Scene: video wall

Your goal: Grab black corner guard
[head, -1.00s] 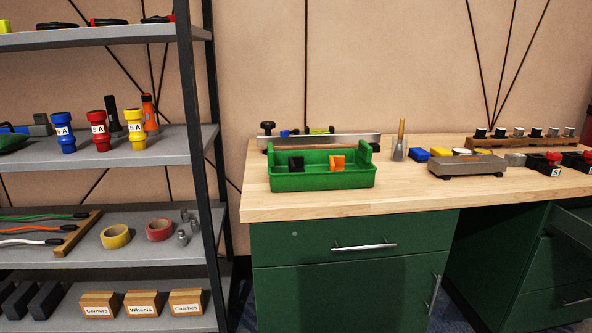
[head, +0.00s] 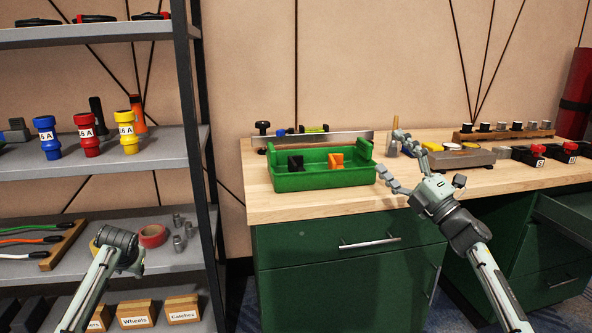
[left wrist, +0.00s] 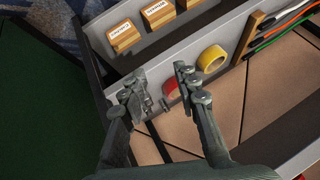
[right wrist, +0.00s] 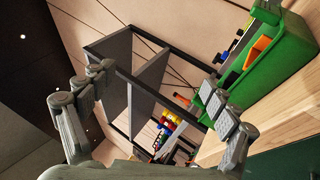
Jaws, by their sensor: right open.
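The black corner guard (head: 295,163) stands in the left part of the green bin (head: 322,181) on the workbench. An orange corner guard (head: 336,160) stands to its right in the same bin. My right gripper (head: 391,155) is open and empty, just right of the bin near the bench's front. In the right wrist view the bin (right wrist: 285,68) is at the upper right, beyond one finger of my right gripper (right wrist: 155,82). The black guard is not clear there. My left gripper (left wrist: 160,80) is open and empty, in front of the shelf.
A metal rack (head: 185,155) with bottles, tape and labelled wooden blocks stands left of the workbench (head: 290,206). Bare wood lies in front of the bin.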

